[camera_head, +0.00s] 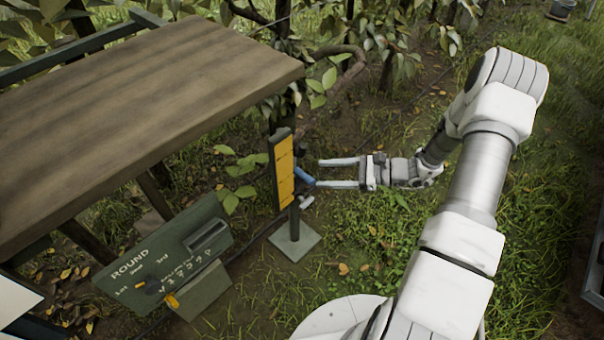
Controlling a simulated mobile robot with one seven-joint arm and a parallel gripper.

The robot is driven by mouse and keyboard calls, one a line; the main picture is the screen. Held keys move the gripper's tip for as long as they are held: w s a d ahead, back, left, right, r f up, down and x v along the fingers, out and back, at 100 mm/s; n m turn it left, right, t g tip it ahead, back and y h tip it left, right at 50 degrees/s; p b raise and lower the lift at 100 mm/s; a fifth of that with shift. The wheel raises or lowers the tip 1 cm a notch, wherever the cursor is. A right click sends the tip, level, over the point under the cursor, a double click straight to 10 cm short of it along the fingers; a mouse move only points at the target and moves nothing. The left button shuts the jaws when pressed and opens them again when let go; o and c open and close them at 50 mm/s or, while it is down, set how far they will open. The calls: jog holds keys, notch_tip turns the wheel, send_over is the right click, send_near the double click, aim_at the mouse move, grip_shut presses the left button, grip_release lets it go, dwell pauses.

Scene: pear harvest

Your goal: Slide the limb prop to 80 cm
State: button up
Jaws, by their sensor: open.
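The limb prop (294,222) is a dark upright post on a square grey base plate, just right of the wooden table. A yellow scale on a dark board (285,173) stands along it; its marks are too small to read. A blue grip (304,177) sits on the post beside the scale, with a small pale knob or lever (307,201) below it. My gripper (318,173) is open and points left at the post. Its fingertips are close to the blue grip, the lower one nearly at its right end. I cannot tell whether they touch.
A wooden table (130,115) fills the upper left, its corner near the prop. A green board reading "ROUND" (165,258) leans below it. A curved branch (350,62) and leaves hang behind the prop. Grass lies open around my arm.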

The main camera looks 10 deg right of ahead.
jog(key=d+f+m+t+h, duration=0.2)
jog(key=d+f+m+t, duration=0.1)
jog(key=f+m+t, duration=0.4)
jog(key=d+f+m+t+h, duration=0.1)
jog(key=d+f+m+t, duration=0.2)
jog(key=f, duration=0.6)
jog(key=m+g+b, duration=0.1)
jog(key=b, duration=0.3)
send_near(296, 169)
jog(key=x, duration=0.5)
jog(key=f+x, duration=0.1)
jog(key=x, duration=0.1)
jog(key=shift+w, duration=0.4)
grip_shut()
